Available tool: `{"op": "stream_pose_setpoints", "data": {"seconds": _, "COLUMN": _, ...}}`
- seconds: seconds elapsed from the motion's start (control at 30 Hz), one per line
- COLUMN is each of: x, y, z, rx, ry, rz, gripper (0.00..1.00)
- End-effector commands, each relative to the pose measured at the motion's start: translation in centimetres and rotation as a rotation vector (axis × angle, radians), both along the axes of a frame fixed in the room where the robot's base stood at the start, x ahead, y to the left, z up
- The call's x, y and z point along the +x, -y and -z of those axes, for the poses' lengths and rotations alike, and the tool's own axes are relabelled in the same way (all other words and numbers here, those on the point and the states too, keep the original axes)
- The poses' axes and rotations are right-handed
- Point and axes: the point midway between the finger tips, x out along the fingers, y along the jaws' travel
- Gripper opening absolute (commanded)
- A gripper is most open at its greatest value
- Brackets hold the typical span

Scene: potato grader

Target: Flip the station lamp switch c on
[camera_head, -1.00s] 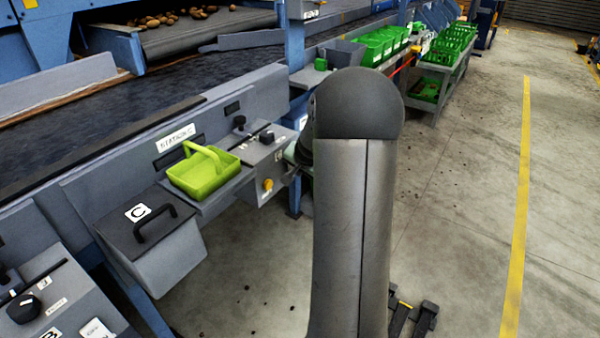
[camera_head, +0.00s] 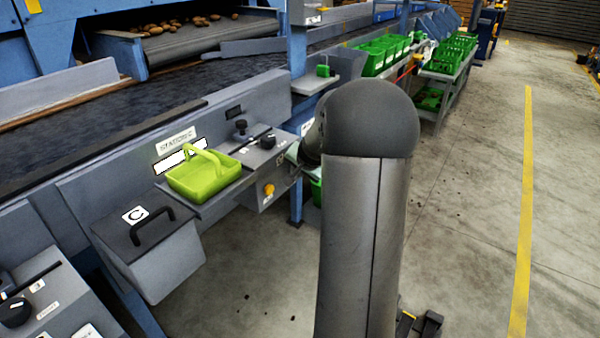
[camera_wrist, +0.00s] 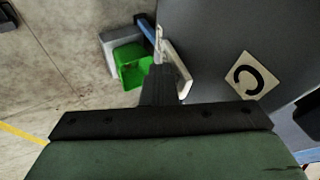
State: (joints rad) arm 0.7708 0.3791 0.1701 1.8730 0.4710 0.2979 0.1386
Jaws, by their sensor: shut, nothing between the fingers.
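The lamp (camera_head: 168,160) under the STATION C sign (camera_head: 176,140) is a slot that shows bright white, partly behind the handle of a yellow-green basket. In the wrist view, a white switch (camera_wrist: 182,68) sits on a grey panel beside a C label (camera_wrist: 246,76). My gripper (camera_wrist: 160,74) is shut and empty, its dark fingers close to the left of the switch and overlapping its edge. I cannot tell whether they touch. In the head view my arm hides the fingertips and the switch.
The yellow-green basket (camera_head: 207,180) sits on the station ledge. A control box (camera_head: 262,160) with knobs is to its right, and a grey lidded bin (camera_head: 165,262) marked C is at lower left. Green crates (camera_head: 374,60) stand behind my arm. Floor to the right is clear.

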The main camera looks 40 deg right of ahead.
Motion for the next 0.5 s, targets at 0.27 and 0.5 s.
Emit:
{"op": "stream_pose_setpoints", "data": {"seconds": 0.27, "x": -0.3, "y": 0.1, "z": 0.2, "rx": -0.002, "ry": 0.002, "rz": -0.001, "gripper": 0.0}}
{"op": "stream_pose_setpoints", "data": {"seconds": 0.5, "x": -3.1, "y": 0.6, "z": 1.4, "rx": -0.004, "ry": 0.004, "rz": -0.009, "gripper": 0.0}}
